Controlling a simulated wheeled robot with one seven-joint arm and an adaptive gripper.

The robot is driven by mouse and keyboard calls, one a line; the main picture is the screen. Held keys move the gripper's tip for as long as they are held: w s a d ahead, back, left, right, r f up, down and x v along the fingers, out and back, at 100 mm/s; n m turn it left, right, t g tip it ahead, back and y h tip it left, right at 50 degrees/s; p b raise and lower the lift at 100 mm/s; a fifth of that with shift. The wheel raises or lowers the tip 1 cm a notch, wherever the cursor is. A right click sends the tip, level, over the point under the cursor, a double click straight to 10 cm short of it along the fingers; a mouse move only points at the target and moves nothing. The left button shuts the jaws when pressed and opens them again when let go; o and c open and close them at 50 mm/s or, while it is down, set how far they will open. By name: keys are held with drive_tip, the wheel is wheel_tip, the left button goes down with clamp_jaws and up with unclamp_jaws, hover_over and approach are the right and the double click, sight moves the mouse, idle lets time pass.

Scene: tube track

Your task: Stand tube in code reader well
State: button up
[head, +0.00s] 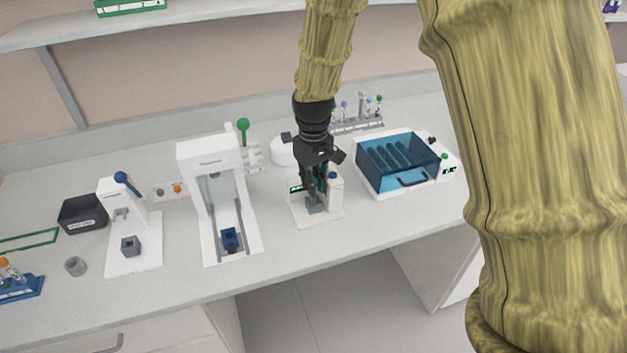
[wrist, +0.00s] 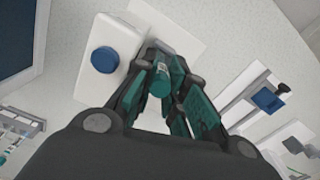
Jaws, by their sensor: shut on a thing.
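My gripper (head: 316,188) is shut on a tube (wrist: 161,80), which shows a teal cap between the finger pads in the wrist view. In the head view my fingers hide most of the tube. The small white device below, probably the code reader (head: 329,216), has a blue button, also in the wrist view (wrist: 105,60). A grey well block (head: 314,205) stands on its base, right under my fingertips. I cannot tell whether the tube's lower end is inside the well or above it.
A tall white press-like machine (head: 209,160) stands to the left, and a blue-lidded box (head: 397,163) close to the right. A tube rack (head: 357,125) is behind. Bench in front of the device is clear up to its edge.

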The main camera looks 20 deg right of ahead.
drive_tip(key=shift+f, duration=0.25)
drive_tip(key=o, duration=0.7)
drive_tip(key=shift+o, duration=0.8)
drive_tip(key=shift+a, duration=0.15)
drive_tip(key=shift+r, duration=0.1)
drive_tip(key=shift+w+r, duration=0.15)
drive_tip(key=shift+r, duration=0.3)
wheel_tip(320, 180, up, 11)
